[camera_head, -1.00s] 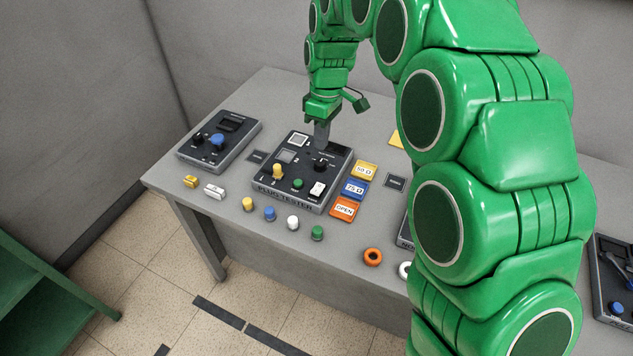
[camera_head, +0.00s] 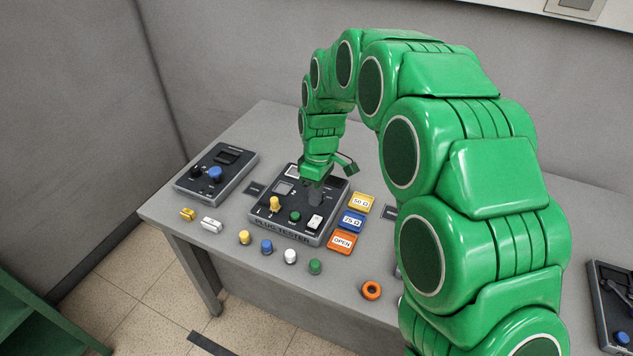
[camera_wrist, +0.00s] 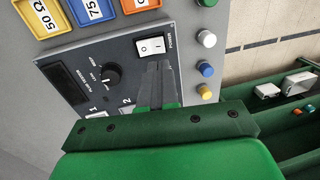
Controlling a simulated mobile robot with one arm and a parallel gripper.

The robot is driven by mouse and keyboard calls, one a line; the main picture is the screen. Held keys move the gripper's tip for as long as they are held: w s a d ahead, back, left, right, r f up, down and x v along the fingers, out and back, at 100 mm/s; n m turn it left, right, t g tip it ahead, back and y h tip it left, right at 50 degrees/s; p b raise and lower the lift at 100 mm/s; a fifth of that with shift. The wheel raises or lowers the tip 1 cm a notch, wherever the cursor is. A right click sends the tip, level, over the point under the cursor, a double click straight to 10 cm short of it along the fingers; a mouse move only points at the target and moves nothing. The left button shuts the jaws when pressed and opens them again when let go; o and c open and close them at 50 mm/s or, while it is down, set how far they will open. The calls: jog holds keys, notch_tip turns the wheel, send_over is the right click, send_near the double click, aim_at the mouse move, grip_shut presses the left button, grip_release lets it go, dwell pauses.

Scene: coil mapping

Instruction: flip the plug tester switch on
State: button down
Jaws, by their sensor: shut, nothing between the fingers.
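The dark plug tester (camera_head: 290,229) lies on the grey table, with a white rocker switch (camera_head: 315,222) at its front right corner. In the wrist view the switch (camera_wrist: 150,46) shows two marked halves; I cannot tell which half is pressed. My gripper (camera_head: 313,202) points down over the right part of the tester. In the wrist view its grey fingers (camera_wrist: 158,66) are together and empty, with their tips right beside the switch. I cannot tell whether they touch it. The tester's black knob (camera_wrist: 111,76) is beside them. My gripper hides part of the panel.
Yellow, blue and orange labelled blocks (camera_head: 352,222) stand right of the tester. Several coloured plugs (camera_head: 290,256) line the table front. Another dark device (camera_head: 215,173) lies at the left. A green shelf (camera_head: 40,310) stands at lower left.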

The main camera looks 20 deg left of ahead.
aim_at(313, 224)
jog(key=shift+s+f, duration=0.2)
jog(key=shift+f, duration=0.9)
jog(key=shift+s+f, duration=0.15)
jog(key=shift+f, duration=1)
jog(key=shift+s+f, duration=0.2)
jog(key=shift+f, duration=0.9)
jog(key=shift+s+f, duration=0.1)
jog(key=shift+s, duration=0.05)
jog(key=shift+f, duration=0.1)
jog(key=shift+w+r, duration=0.25)
jog(key=shift+w, duration=0.55)
jog(key=shift+r, duration=0.1)
notch_tip(313, 224, up, 14)
jog(key=s, duration=0.2)
jog(key=shift+f, duration=0.2)
